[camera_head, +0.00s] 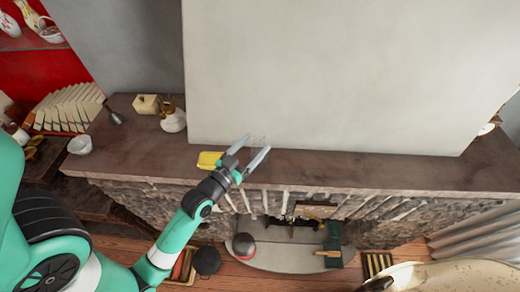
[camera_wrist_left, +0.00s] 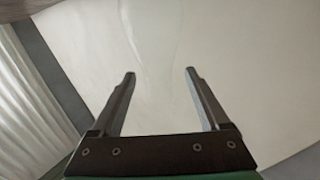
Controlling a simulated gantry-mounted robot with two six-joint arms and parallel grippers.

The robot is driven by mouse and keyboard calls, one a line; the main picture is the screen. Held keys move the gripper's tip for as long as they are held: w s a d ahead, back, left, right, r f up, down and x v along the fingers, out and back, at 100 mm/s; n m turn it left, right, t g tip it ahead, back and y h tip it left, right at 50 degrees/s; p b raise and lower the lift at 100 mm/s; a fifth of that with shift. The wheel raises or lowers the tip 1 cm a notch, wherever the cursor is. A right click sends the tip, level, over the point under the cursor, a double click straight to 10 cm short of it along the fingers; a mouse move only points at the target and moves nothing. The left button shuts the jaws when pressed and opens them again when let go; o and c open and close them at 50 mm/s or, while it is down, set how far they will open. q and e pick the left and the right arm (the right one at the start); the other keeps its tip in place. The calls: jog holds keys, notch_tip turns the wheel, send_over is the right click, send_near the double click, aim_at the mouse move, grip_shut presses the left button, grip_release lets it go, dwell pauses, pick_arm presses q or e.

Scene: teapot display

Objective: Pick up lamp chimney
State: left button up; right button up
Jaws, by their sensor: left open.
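The lamp chimney is clear glass and very faint. In the left wrist view its pale outline (camera_wrist_left: 160,45) shows ahead of and between my fingers against the white wall. In the head view only a faint trace of glass (camera_head: 259,139) shows by my fingertips, over the mantel shelf. My left gripper (camera_head: 257,144) is open at the mantel's front edge, its fingers pointing toward the wall; it also shows in the left wrist view (camera_wrist_left: 160,73). I cannot tell whether either finger touches the glass. My right gripper is not in view.
A white jug (camera_head: 173,121), a small box (camera_head: 147,104) and a white cup (camera_head: 80,145) stand farther left. The white chimney breast (camera_head: 340,75) rises behind.

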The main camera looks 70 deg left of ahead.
pick_arm(q)
jog(key=shift+w+a, duration=0.15)
jog(key=shift+w, duration=0.2)
jog(key=shift+w+a+r, duration=0.15)
jog(key=shift+w, duration=0.1)
jog(key=p+x, duration=0.1)
jog(key=x, duration=0.3)
jog(key=shift+w+r+p, duration=0.1)
jog(key=shift+r+p, duration=0.15)
jog(key=shift+p, duration=0.1)
jog(key=shift+w, duration=0.15)
jog(key=shift+f, duration=0.1)
grip_shut()
